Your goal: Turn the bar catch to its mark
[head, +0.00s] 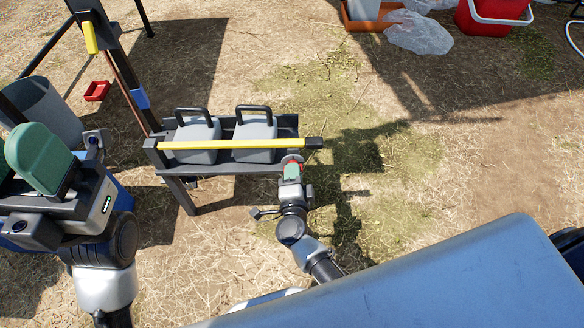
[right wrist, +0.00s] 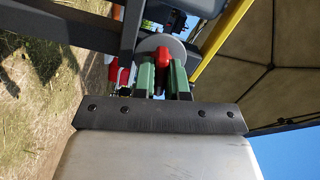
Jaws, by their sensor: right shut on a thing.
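A red handle (right wrist: 158,62) shows in the right wrist view in front of a pale grey disc (right wrist: 178,48); I take it as the bar catch. My right gripper (right wrist: 162,78) is shut on it, with a green finger on either side. In the head view my right gripper (head: 291,172) is at the front right of the rack, below the end of a yellow bar (head: 230,144). The bar lies across two grey canisters (head: 254,135). The catch's mark cannot be made out. My left gripper (head: 22,162) is raised at the far left, its green fingers apart and empty.
The dark rack (head: 235,169) carries the canisters. A dark post (head: 123,80) with yellow and blue parts rises to its left. A red tray (head: 97,91) is behind the post. A red bucket (head: 493,20) and clear plastic (head: 418,33) lie at the back right. The grass right of the rack is open.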

